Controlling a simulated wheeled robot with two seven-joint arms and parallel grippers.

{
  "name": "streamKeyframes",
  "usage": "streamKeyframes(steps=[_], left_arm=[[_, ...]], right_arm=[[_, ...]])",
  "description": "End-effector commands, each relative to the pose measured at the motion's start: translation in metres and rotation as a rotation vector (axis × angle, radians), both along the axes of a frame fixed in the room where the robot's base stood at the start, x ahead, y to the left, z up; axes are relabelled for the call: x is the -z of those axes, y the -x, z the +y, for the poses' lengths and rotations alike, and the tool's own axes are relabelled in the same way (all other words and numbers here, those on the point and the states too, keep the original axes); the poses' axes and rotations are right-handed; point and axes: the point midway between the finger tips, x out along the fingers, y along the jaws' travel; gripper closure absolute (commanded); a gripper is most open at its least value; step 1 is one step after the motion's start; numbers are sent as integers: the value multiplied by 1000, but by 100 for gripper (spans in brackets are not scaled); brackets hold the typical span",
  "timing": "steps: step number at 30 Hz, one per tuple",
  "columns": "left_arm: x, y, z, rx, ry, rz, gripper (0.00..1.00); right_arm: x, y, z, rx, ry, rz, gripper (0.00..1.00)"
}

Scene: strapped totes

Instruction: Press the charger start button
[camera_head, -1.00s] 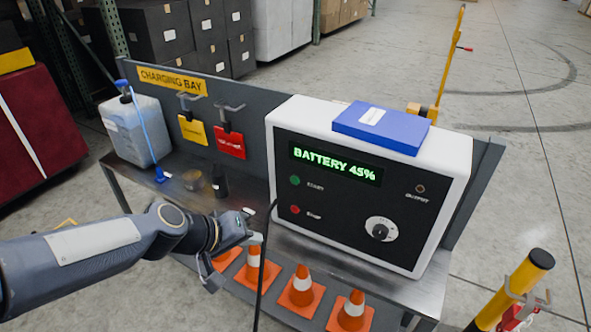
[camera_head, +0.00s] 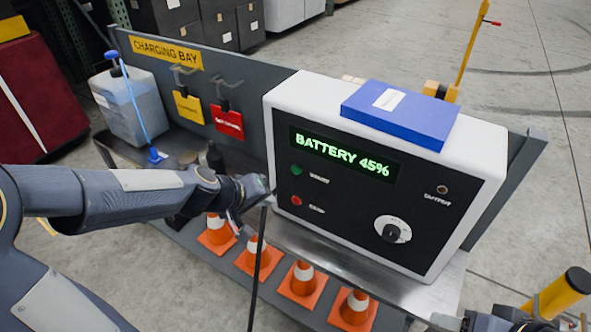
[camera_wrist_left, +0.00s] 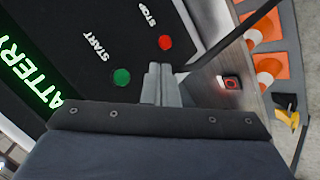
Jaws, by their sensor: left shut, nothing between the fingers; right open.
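The charger (camera_head: 330,225) is a white box with a black front panel, standing on a metal bench. Its display (camera_head: 343,158) reads BATTERY 45%. The green START button (camera_head: 296,170) sits above the red STOP button (camera_head: 296,200); START also shows in the left wrist view (camera_wrist_left: 121,77), and STOP there too (camera_wrist_left: 165,42). My left gripper (camera_head: 268,190) is shut and empty, its tips just left of the panel near the two buttons. In the left wrist view its fingers (camera_wrist_left: 160,75) appear beside START; contact cannot be told. Part of my right gripper (camera_head: 490,322) shows at the bottom right.
A blue box (camera_head: 400,112) lies on the charger. A black cable (camera_head: 260,255) hangs in front of it, close to my left gripper. A jug (camera_head: 130,105), hanging tags and orange cones (camera_head: 302,280) are around the bench. A yellow post (camera_head: 560,295) stands at right.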

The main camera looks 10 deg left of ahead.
Motion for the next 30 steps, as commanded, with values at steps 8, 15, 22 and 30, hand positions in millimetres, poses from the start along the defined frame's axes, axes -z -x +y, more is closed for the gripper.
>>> streamKeyframes(steps=[8,15,22,30], left_arm=[[-1,-29,-11,3,-1,2,100],[-1,-60,-22,2,-2,1,100],[0,-77,-28,1,0,0,100],[0,-81,-30,1,-1,0,100]], right_arm=[[-6,0,0,0,0,0,48],[-13,0,0,0,0,0,48],[-16,0,0,0,0,0,48],[-16,0,0,0,0,0,48]])
